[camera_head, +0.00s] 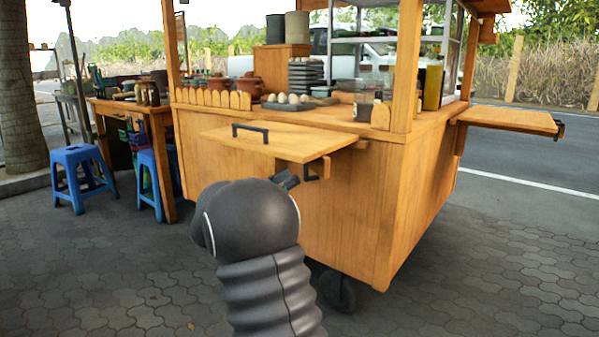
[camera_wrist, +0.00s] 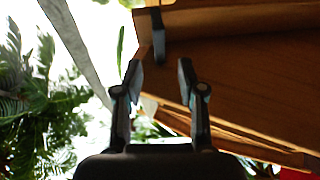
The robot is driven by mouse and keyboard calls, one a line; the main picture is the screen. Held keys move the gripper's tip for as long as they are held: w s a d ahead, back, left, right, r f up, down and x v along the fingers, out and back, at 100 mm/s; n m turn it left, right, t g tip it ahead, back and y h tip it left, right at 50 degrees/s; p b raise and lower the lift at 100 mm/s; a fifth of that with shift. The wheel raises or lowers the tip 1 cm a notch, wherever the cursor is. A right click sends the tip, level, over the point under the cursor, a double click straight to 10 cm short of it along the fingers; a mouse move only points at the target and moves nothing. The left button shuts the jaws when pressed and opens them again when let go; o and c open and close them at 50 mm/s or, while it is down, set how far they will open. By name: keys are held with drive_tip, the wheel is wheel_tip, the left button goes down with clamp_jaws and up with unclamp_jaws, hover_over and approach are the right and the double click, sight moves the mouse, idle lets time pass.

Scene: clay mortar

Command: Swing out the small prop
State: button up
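The small prop (camera_head: 326,168) is a short wooden piece under the right end of the cart's front flap (camera_head: 285,145), with a black handle (camera_head: 311,173) on it. How far it stands out from the cart front is hard to tell. My gripper (camera_head: 288,182) is just left of this handle in the head view, mostly hidden behind my arm. In the wrist view my gripper (camera_wrist: 160,78) is open, with a gap between its fingers. A black handle (camera_wrist: 158,35) on wood shows beyond the fingertips, apart from them; which handle it is, I cannot tell.
The wooden cart (camera_head: 350,230) stands on grey paving. The flap sticks out roughly level and carries its own black handle (camera_head: 250,131). Another side shelf (camera_head: 510,121) juts out right. Blue stools (camera_head: 80,178) and a side table stand left. Paving in front is clear.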

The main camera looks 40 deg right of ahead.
drive_tip(key=v, duration=0.5)
drive_tip(key=shift+a+f, duration=0.1)
drive_tip(key=shift+a, duration=0.3)
